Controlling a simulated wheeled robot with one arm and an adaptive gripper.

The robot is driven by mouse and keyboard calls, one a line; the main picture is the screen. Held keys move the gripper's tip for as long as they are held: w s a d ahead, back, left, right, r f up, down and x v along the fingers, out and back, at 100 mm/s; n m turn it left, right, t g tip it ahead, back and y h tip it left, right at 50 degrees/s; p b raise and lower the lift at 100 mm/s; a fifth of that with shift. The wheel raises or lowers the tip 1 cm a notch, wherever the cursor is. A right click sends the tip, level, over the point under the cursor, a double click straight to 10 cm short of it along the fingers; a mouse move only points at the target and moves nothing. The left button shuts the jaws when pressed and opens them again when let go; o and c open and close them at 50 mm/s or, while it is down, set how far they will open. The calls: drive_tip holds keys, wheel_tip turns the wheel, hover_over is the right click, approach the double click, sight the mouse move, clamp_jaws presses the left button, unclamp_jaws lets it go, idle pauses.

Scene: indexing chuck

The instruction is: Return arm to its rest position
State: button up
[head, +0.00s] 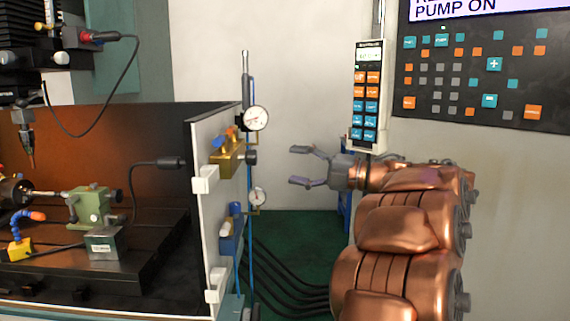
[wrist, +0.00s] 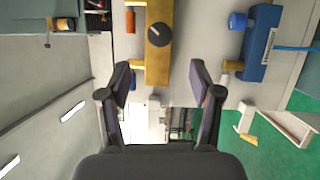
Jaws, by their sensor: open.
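My gripper (head: 302,165) is at the middle of the head view, at the end of my copper-coloured arm. Its two fingers are spread and point left, toward the white panel. Nothing is between them. In the wrist view my gripper (wrist: 158,85) shows both dark fingers apart and empty. The brass valve block (head: 227,158) with a dark knob is on the panel, left of the fingertips and apart from them. It also shows in the wrist view (wrist: 158,60), beyond the fingertips.
A pressure gauge (head: 256,118) and a blue valve block (head: 232,232) are on the white panel (head: 200,135). A hanging pendant (head: 368,95) is just above my wrist. The machine tank at left holds a green indexing chuck (head: 92,207). Black hoses (head: 290,285) run over the green floor.

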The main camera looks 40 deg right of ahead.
drive_tip(key=shift+s+d, duration=0.15)
drive_tip(key=shift+s, duration=0.15)
drive_tip(key=shift+w, duration=0.1)
idle(0.3)
